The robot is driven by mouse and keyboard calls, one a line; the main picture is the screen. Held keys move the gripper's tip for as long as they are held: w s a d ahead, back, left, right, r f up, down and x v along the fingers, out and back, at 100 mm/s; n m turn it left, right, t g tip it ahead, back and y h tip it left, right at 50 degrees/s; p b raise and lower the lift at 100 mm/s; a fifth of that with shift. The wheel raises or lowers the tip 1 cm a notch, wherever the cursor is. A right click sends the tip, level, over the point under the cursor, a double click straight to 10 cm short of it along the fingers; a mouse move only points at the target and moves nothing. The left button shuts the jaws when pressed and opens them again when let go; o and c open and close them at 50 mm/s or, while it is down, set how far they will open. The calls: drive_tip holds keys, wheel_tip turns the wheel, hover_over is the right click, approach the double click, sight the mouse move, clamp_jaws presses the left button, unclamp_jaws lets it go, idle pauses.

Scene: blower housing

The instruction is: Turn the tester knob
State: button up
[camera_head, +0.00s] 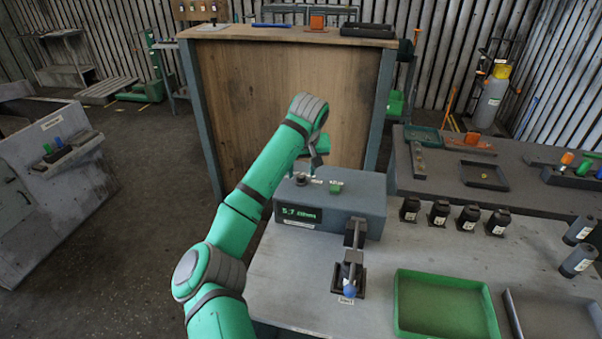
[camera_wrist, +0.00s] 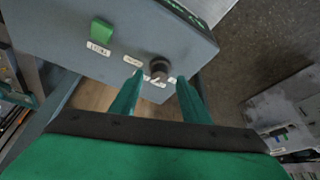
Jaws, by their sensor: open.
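The tester (camera_head: 335,205) is a grey box with a lit green display, standing on the grey bench. Its dark round knob (camera_wrist: 159,68) is on the top face, above small white labels, and it also shows in the head view (camera_head: 301,180). A green button or switch (camera_wrist: 102,31) sits on the same face, farther left in the wrist view. My gripper (camera_wrist: 155,78) is open, with its two green fingers pointing at the tester and the knob showing between and just beyond their tips. I cannot tell whether the fingers touch the knob.
A fixture with a blue-tipped part (camera_head: 349,290) stands in front of the tester. A green tray (camera_head: 398,305) and several black cylindrical parts (camera_head: 439,213) are to the right. A wooden-panelled bench (camera_head: 250,100) stands behind my arm.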

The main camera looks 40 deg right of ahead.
drive_tip(key=shift+x, duration=1.05)
drive_tip(key=c, duration=1)
drive_tip(key=shift+m, duration=0.3)
drive_tip(key=m+g+h, duration=0.1)
drive_tip(key=m, duration=0.2)
drive_tip(key=shift+a+m, duration=0.15)
drive_tip(key=shift+m, duration=0.15)
drive_tip(key=m, duration=0.2)
drive_tip(key=m+g+h, duration=0.1)
drive_tip(key=m, duration=0.1)
drive_tip(key=shift+w+a+m+g, duration=0.1)
drive_tip(key=shift+w+m+g, duration=0.15)
drive_tip(key=shift+m+g, duration=0.05)
